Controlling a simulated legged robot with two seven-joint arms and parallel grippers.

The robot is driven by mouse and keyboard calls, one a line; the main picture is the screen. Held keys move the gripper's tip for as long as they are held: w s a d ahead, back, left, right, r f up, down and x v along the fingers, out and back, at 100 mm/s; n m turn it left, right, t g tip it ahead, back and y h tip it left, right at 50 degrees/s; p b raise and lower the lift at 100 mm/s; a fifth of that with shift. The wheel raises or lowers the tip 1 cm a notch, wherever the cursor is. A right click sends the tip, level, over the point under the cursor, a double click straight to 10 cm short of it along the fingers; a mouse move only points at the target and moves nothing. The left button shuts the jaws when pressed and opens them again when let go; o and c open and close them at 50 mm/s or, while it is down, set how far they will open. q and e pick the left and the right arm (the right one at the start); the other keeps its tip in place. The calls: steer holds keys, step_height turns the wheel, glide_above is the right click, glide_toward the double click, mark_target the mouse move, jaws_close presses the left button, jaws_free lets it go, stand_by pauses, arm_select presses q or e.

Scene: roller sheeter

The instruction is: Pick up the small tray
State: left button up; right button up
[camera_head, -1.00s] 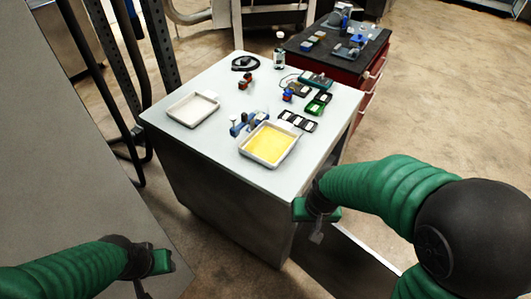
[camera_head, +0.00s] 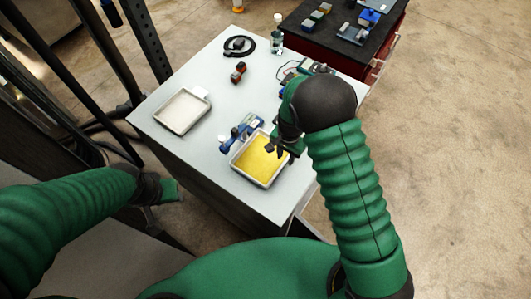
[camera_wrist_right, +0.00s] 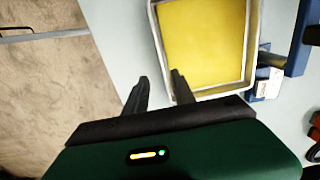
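A shallow pale tray with a yellow inside (camera_head: 247,178) lies on the grey worktop. It also shows in the right wrist view (camera_wrist_right: 250,45). A second shallow tray, whitish inside (camera_head: 168,128), lies to its left. My right gripper (camera_head: 277,150) is over the right edge of the yellow tray. In the right wrist view my right gripper (camera_wrist_right: 159,78) has its fingers apart, one over the tray's corner area and one outside it. Their height above the rim is unclear. My left gripper (camera_head: 170,191) is low at the left, off the worktop, its fingers not clear.
A blue tool (camera_head: 238,130) stands close beside the yellow tray. A red part (camera_head: 238,72), a coiled black cable (camera_head: 239,46) and a bottle (camera_head: 277,42) are farther back. A dark-topped red cabinet (camera_head: 335,35) stands behind. The worktop's front left is clear.

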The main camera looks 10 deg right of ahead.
mark_target(282, 165)
steer(key=shift+s+a+f+p, duration=0.35)
steer(key=shift+a+f, duration=0.15)
steer(key=shift+f, duration=0.05)
steer(key=shift+s+a+f+p, duration=0.3)
steer(key=shift+s+a+f, duration=0.05)
steer(key=shift+a+f, duration=0.15)
steer(key=shift+w+f, duration=0.35)
steer(key=shift+f, duration=0.3)
steer(key=shift+w+f, duration=0.3)
steer(key=shift+f, duration=0.3)
steer(key=shift+w+d+f, duration=0.1)
steer(key=shift+w+d, duration=0.05)
steer(key=shift+d, duration=0.35)
steer(key=shift+s+d, duration=0.25)
steer(key=shift+s, duration=0.1)
steer(key=shift+s+a, duration=0.1)
steer(key=shift+a, duration=0.25)
steer(key=shift+w+a, duration=0.25)
steer(key=shift+a, duration=0.2)
steer(key=shift+s+d, duration=0.1)
steer(key=shift+d, duration=0.3)
steer(key=c, duration=0.6)
steer(key=shift+d, duration=0.2)
jaws_close()
arm_select(q)
steer(key=shift+s+a+r, duration=0.45)
steer(key=shift+s+r, duration=0.05)
steer(key=shift+r, duration=0.3)
arm_select(e)
steer(key=shift+f, duration=0.1)
